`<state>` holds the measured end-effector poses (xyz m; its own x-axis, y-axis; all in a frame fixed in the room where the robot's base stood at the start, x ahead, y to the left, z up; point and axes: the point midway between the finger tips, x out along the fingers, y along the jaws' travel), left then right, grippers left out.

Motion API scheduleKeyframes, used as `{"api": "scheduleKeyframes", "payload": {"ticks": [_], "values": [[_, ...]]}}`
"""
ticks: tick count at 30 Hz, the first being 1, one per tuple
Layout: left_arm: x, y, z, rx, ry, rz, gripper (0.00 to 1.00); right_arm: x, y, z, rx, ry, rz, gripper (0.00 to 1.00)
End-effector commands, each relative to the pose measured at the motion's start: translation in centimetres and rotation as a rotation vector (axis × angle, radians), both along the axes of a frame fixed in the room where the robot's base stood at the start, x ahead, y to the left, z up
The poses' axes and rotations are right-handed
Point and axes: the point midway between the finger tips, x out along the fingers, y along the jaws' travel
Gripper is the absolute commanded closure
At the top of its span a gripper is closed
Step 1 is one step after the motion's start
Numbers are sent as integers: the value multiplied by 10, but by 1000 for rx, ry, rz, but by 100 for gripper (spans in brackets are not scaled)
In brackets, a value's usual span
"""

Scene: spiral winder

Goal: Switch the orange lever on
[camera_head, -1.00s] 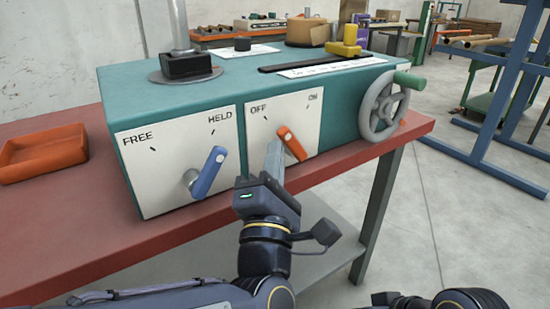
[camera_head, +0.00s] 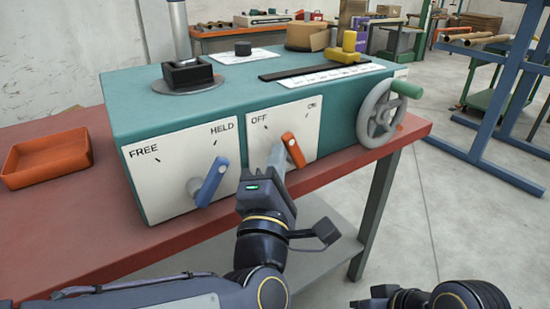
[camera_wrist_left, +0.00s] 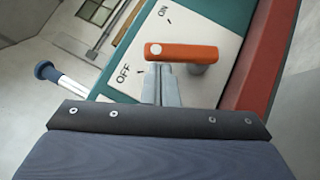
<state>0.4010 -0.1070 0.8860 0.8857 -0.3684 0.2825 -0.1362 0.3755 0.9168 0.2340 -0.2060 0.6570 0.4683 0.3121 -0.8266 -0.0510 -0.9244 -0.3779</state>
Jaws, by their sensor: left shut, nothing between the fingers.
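The orange lever (camera_head: 293,150) sits on the white right-hand panel of the teal machine, with OFF at its upper left and ON at its upper right. Its white-dotted end points up and slightly left, between the two marks. My left gripper (camera_head: 277,157) is shut and empty, its fingertips close against the lever's left side. In the left wrist view the lever (camera_wrist_left: 185,54) lies across just beyond the fingertips (camera_wrist_left: 160,70); whether they touch cannot be told.
A blue lever (camera_head: 212,182) on the FREE/HELD panel stands just left of my left gripper. A grey handwheel (camera_head: 376,118) with a green handle is at the machine's right end. An orange tray (camera_head: 47,156) lies on the red table (camera_head: 70,235), whose front-left area is clear.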

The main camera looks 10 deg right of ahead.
Motion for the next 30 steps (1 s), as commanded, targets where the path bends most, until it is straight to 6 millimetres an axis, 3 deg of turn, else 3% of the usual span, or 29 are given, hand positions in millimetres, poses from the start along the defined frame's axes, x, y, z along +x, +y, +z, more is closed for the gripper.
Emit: {"api": "scheduleKeyframes", "payload": {"ticks": [3, 15, 24, 30], "values": [[1, -3, 16, 86, 33, -1, 100, 0, 0, 28, 0, 0, 0, 54], [7, -20, 38, 450, 165, -2, 100, 0, 0, 126, 0, 0, 0, 54], [12, -35, 44, 709, 259, -2, 100, 0, 0, 205, 0, 0, 0, 54], [15, -44, 40, 846, 308, -3, 100, 0, 0, 235, 0, 0, 0, 54]]}}
